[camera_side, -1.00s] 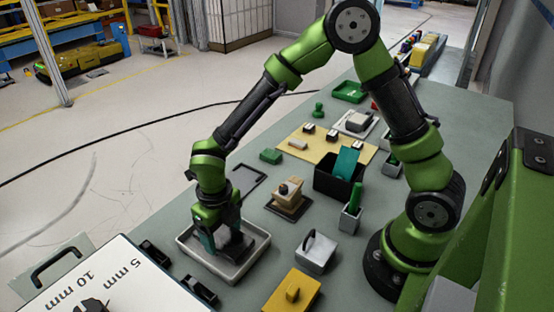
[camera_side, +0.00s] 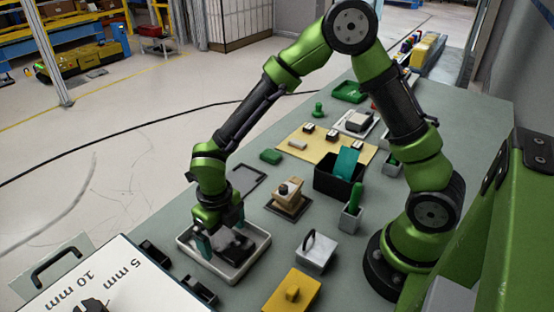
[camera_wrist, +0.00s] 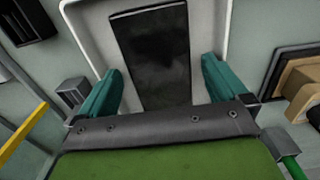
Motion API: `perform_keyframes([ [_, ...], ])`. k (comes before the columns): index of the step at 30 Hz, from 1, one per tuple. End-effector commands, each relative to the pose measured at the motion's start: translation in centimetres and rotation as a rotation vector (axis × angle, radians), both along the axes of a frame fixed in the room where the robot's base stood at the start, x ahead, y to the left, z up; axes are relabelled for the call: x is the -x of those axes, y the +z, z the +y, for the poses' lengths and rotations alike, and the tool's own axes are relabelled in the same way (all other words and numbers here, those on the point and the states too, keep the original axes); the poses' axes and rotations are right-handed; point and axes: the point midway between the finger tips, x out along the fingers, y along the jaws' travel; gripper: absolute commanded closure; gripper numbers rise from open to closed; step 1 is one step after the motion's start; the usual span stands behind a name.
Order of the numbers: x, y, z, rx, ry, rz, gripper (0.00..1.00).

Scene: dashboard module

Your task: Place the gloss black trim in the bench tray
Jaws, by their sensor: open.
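The gloss black trim (camera_wrist: 150,55) is a dark, flat rectangular piece lying in the shallow pale bench tray (camera_wrist: 82,25). In the side view the trim (camera_side: 238,247) shows partly beneath my gripper, inside the rim of the tray (camera_side: 262,252). My gripper (camera_wrist: 162,68) is open, with its two teal fingers spread apart on either side of the trim's near end. Clear gaps show between the fingers and the trim. In the side view my gripper (camera_side: 221,238) is over the tray and hides part of the trim.
A wooden block on a dark base (camera_side: 288,200) stands right of the tray. A grey block with a handle (camera_side: 316,252) and a yellow block (camera_side: 292,293) are nearer the front. Small black holders (camera_side: 200,290) sit before the tray. A black bin (camera_side: 325,180) stands farther back.

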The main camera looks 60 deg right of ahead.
Motion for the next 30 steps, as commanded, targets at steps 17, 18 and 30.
perform_keyframes([
  [17, -0.1, 10.7, 0.0, -0.001, -0.001, -0.005, 0.0],
  [18, -0.1, 11.0, 0.0, -0.001, -0.001, -0.003, 0.0],
  [30, 2.1, 15.5, -4.0, -0.02, -0.751, -0.124, 0.0],
])
